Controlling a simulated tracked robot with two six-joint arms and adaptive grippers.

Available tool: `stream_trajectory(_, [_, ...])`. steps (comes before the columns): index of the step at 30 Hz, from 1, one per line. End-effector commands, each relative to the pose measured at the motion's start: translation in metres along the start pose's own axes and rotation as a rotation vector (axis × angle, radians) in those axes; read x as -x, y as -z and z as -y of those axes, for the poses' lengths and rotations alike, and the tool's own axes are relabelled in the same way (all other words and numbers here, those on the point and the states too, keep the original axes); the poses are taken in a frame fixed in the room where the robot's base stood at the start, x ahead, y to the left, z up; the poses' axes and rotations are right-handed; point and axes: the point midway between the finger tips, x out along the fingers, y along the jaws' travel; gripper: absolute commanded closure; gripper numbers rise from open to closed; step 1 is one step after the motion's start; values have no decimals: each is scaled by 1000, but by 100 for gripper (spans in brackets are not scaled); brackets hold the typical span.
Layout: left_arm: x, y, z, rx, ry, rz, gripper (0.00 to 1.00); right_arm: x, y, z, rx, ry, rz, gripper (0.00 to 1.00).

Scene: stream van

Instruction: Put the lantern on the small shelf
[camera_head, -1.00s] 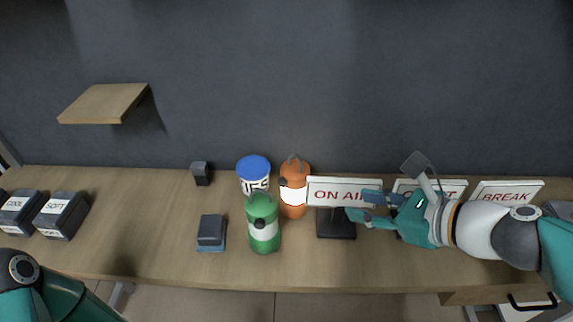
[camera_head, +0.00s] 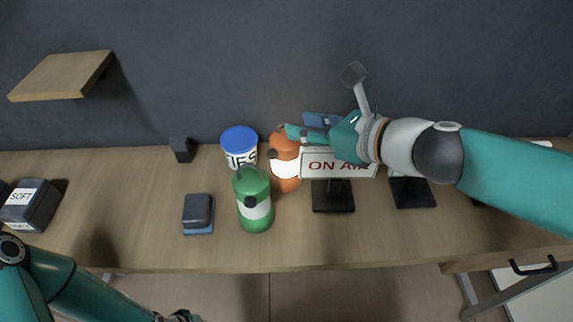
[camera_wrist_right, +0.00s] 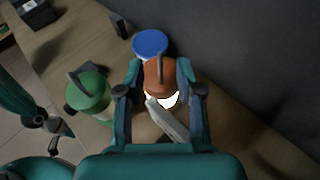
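An orange lantern (camera_head: 285,148) with a glowing white band stands upright on the wooden counter. A green lantern-like canister (camera_head: 253,187) with a pale band stands in front of it to the left. The small wooden shelf (camera_head: 62,76) is on the wall at far left and is empty. My right gripper (camera_head: 300,128) is at the top of the orange lantern. In the right wrist view its open fingers straddle the orange top (camera_wrist_right: 160,74), with gaps on both sides. My left gripper (camera_head: 178,316) is low at the bottom edge, mostly cut off; its fingers are unclear.
A blue-lidded tub (camera_head: 239,143) is left of the orange lantern. The ON AIR sign (camera_head: 338,163) stands close on its right, below my right gripper. A small dark box (camera_head: 198,213), a dark block (camera_head: 182,149) and a SOFT box (camera_head: 30,204) are further left. Counter lies clear between them.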

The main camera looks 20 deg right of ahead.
Motion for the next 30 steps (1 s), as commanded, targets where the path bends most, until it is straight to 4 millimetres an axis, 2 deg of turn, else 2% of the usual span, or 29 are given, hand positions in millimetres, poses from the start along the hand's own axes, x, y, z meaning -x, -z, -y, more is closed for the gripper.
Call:
stream_trajectory(5, [-6, 0, 2, 0, 0, 0, 100, -12, 2, 0, 0, -2, -2, 64])
stream_trajectory(13, [-22, 0, 8, 0, 0, 0, 100, -49, 4, 0, 0, -3, -1, 64])
stream_trajectory(23, [-22, 0, 8, 0, 0, 0, 100, -55, 1, 0, 1, -1, 0, 64])
stream_trajectory(27, [-22, 0, 8, 0, 0, 0, 100, -55, 1, 0, 1, -2, 0, 87])
stream_trajectory(30, [-22, 0, 8, 0, 0, 0, 100, -55, 1, 0, 1, -2, 0, 100])
